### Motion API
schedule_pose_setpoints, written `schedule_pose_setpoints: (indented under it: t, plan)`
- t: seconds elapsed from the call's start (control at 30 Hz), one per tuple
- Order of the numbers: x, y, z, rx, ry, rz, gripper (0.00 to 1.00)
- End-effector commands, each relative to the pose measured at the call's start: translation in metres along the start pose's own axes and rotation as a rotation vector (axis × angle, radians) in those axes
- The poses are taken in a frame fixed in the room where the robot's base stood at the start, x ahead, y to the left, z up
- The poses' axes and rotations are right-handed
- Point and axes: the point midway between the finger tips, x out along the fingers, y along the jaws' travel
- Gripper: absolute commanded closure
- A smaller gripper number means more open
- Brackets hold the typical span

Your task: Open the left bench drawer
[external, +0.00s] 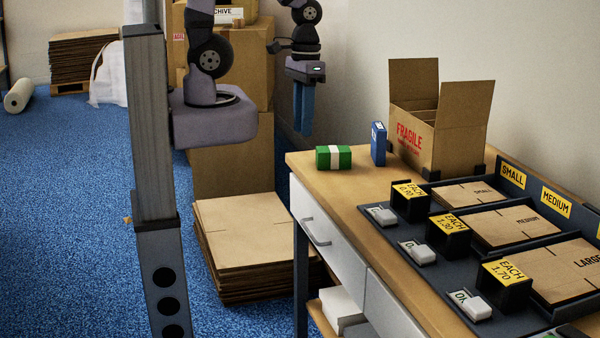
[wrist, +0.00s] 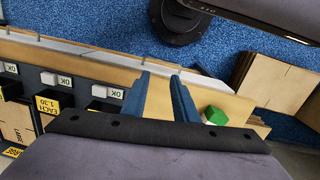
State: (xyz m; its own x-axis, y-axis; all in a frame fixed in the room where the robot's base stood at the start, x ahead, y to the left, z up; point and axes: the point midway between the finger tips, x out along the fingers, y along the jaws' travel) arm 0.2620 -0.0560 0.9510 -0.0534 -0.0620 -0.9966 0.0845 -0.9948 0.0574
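The left bench drawer (external: 325,248) has a white front with a grey bar handle (external: 316,234) and appears closed under the wooden bench top (external: 345,192). A second white drawer front (external: 390,310) is beside it, to the right. My gripper (external: 303,132) hangs with its blue fingers pointing down, higher in the picture than the bench's far left corner and apart from the handle. In the wrist view my gripper (wrist: 160,84) is open and empty, with bench wood showing between its two fingers.
A green banded bundle (external: 333,157), a blue box (external: 378,144) and an open FRAGILE carton (external: 414,147) stand on the bench. Dark trays with flat cartons (external: 510,224) fill its right side. Stacked cardboard (external: 245,240) lies on the floor left of the bench.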

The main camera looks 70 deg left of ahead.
Motion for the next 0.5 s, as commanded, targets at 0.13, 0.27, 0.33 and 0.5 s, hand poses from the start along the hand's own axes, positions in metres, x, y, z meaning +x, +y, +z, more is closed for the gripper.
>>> schedule_pose_setpoints:
  t: [0.13, 0.27, 0.33, 0.5]
  plan:
    - [-0.058, -0.011, -0.005, 0.028, 0.018, -0.015, 0.74]
    - [-0.085, -0.020, -0.010, 0.065, 0.032, -0.026, 0.74]
    - [-0.096, -0.024, -0.013, 0.092, 0.038, -0.033, 0.74]
    - [-0.112, -0.029, -0.025, 0.212, 0.053, -0.048, 0.74]
